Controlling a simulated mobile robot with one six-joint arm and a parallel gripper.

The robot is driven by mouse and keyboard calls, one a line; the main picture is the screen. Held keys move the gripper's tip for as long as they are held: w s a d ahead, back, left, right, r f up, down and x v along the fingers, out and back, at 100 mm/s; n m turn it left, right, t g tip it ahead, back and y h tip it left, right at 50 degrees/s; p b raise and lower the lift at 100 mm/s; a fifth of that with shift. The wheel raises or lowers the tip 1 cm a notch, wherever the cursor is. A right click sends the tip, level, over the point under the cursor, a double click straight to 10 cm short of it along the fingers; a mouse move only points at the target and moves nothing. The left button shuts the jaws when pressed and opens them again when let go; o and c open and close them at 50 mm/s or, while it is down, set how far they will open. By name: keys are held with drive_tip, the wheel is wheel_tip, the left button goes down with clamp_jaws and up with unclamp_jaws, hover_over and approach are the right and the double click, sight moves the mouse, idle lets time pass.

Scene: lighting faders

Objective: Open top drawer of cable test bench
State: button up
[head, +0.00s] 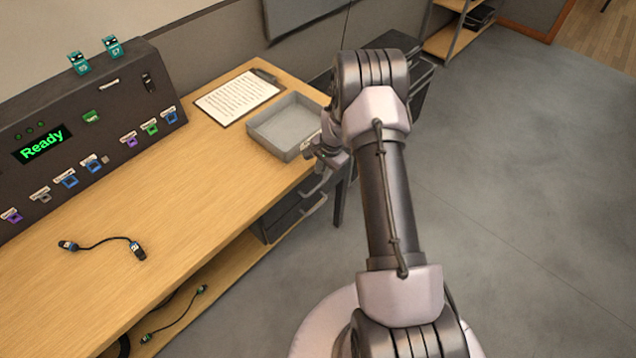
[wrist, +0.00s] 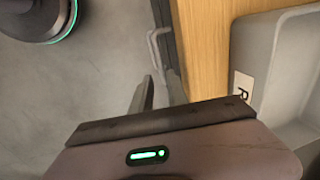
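The cable test bench (head: 160,215) has a wooden top and a dark drawer unit under its right end. The top drawer (head: 283,212) looks closed. Its pale bar handle (head: 318,184) sticks out from the front, and a handle also shows in the wrist view (wrist: 154,48). My gripper (head: 318,168) is at the bench's front edge, close above the handle and partly hidden by my arm. In the wrist view, the two dark fingers of my gripper (wrist: 158,88) are apart with nothing between them. The handle lies just beyond their tips, and I see no clear contact.
A grey tray (head: 285,125) sits at the bench's right end, close beside my gripper. A clipboard (head: 238,97) lies behind it. A black cable (head: 105,243) lies on the top before the "Ready" tester panel (head: 60,165). The floor (head: 530,200) at right is clear.

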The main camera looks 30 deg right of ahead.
sight(319, 185)
drive_tip(key=f, duration=0.2)
drive_tip(key=w+f+b, duration=0.1)
drive_tip(key=f, duration=0.4)
drive_tip(key=shift+w+a+f+b, duration=0.2)
drive_tip(key=shift+a+b, duration=0.05)
drive_tip(key=shift+b, duration=0.1)
clamp_jaws()
idle(1.0)
